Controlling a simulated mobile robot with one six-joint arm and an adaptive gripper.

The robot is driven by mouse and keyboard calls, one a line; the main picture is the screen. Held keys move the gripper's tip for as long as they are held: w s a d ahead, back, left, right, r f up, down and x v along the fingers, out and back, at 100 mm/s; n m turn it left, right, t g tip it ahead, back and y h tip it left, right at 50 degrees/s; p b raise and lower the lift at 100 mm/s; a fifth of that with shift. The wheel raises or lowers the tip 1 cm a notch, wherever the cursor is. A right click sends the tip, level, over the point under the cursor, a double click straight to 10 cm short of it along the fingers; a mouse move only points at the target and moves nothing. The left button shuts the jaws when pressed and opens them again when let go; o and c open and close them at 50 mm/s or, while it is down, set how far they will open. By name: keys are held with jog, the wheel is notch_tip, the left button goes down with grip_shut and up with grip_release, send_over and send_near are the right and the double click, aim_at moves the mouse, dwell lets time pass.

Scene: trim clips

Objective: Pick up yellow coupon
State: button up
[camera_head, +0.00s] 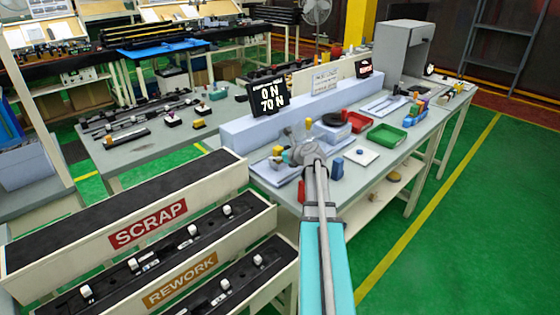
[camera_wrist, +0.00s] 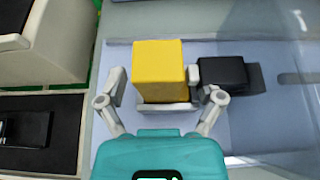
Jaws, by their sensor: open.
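The yellow coupon (camera_wrist: 158,68) is a yellow block in the wrist view, standing over a small grey holder (camera_wrist: 167,107) on a pale blue tray (camera_wrist: 115,150). My gripper (camera_wrist: 156,82) is open, with one finger on each side of the coupon. The right finger is very close to the block; I cannot tell whether it touches. The left finger stands slightly apart. In the head view a small yellow block (camera_head: 277,150) shows beside my wrist on the bench, and my gripper is mostly hidden there.
A black block (camera_wrist: 223,73) lies just right of the right finger. Scrap (camera_head: 148,224) and rework (camera_head: 180,280) bins stand at the left. On the bench are a blue block (camera_head: 337,168), a red bin (camera_head: 360,121) and a green tray (camera_head: 386,137). A display (camera_head: 269,98) stands behind.

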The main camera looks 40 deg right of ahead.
jog(key=shift+w, duration=0.1)
dwell(0.5)
grip_shut()
